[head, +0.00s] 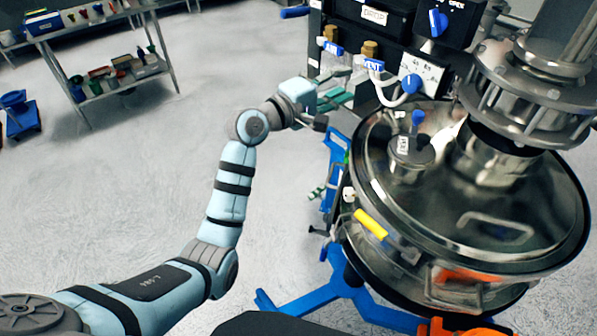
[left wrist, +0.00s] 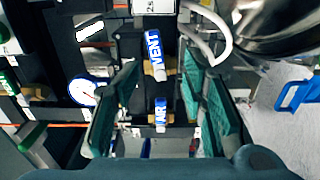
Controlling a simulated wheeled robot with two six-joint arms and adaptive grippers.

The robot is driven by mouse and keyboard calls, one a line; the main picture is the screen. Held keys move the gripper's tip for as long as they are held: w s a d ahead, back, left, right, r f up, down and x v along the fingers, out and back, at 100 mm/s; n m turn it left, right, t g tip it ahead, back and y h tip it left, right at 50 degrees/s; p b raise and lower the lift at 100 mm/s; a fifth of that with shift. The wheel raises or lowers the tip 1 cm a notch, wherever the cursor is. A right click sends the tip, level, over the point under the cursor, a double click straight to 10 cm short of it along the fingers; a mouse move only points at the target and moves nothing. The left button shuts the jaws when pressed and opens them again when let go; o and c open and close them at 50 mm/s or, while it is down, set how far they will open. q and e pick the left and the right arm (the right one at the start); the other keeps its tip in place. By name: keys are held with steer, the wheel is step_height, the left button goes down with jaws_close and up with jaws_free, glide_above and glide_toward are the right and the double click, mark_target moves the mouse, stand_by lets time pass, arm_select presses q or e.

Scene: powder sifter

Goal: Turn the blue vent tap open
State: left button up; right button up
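The blue vent tap (head: 374,66), with VENT in white on its handle, sits on a brass valve on the dark panel. It also shows in the left wrist view (left wrist: 154,52), between the fingers in the picture. A second blue-handled tap (head: 332,47) is left of it; its label is hard to read, and it shows lower in the left wrist view (left wrist: 160,115). My left gripper (head: 342,88) is open and empty, its green-padded fingers spread, just in front of and below the taps. No contact with a tap shows. My right gripper is not in view.
A steel sifter vessel (head: 470,205) with a lid and clamps fills the right. A white hose (head: 388,98) curves beside the vent tap. A shelf rack (head: 108,70) stands far left; the floor between is open.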

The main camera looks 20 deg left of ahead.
arm_select(q)
steer(key=v, duration=0.6)
steer(key=s+a+f+m+g+y, duration=0.1)
steer(key=s+f+y, duration=0.1)
steer(key=f, duration=0.7)
steer(key=s+a+f+m+g+y, duration=0.1)
steer(key=s+f+m+g+y, duration=0.1)
steer(key=f, duration=0.8)
steer(key=shift+s+a, duration=0.3)
steer(key=shift+s, duration=0.35)
steer(key=shift+c, duration=0.2)
